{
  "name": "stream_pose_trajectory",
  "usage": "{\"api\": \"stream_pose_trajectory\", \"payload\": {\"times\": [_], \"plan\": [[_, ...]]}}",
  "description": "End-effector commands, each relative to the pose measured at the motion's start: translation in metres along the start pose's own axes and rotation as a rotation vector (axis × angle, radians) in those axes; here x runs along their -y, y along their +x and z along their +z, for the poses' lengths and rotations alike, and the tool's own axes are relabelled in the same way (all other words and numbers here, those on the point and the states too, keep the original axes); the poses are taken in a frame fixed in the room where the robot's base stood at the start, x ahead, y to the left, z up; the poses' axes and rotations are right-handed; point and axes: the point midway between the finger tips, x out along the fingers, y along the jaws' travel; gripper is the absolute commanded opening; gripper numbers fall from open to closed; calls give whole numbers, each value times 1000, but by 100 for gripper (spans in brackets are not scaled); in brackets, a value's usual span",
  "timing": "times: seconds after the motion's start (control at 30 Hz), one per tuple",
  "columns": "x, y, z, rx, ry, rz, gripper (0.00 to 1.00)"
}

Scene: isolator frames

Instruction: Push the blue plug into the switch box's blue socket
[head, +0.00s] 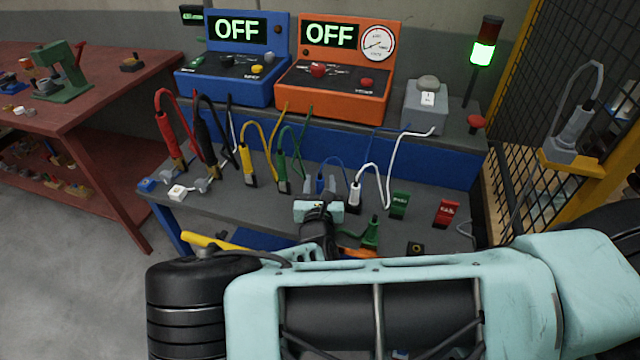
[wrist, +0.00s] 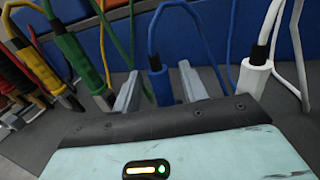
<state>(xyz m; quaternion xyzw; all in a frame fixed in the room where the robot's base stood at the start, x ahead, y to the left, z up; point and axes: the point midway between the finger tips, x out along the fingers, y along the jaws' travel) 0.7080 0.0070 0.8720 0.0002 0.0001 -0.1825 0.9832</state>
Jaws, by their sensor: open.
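The blue plug (head: 320,184) stands upright on the grey bench with a thin blue cable rising from its top. It also shows in the wrist view (wrist: 160,84). My gripper (wrist: 158,94) is open, with one finger on each side of the blue plug; I cannot tell whether either finger touches it. In the head view my gripper (head: 320,187) is low over the middle of the bench. A grey box (head: 426,112) with a white switch plate stands at the bench's back right; it may be the switch box. I cannot make out a blue socket on it.
A white plug (head: 355,197) stands close right of the blue one; green (head: 282,180) and yellow (head: 249,173) plugs stand left. Their cables loop above the bench. Blue (head: 238,70) and orange (head: 335,80) consoles reading OFF stand behind. A mesh fence (head: 560,80) bounds the right.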

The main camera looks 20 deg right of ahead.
Motion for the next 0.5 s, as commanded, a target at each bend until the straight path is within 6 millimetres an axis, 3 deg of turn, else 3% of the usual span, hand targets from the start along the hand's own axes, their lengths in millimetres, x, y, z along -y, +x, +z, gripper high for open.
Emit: {"api": "stream_pose_trajectory", "payload": {"times": [0.33, 0.47, 0.5], "plan": [[0, 8, -1, 0, 0, 0, 40], [0, 8, -1, 0, 0, 0, 4], [0, 8, -1, 0, 0, 0, 0]]}}
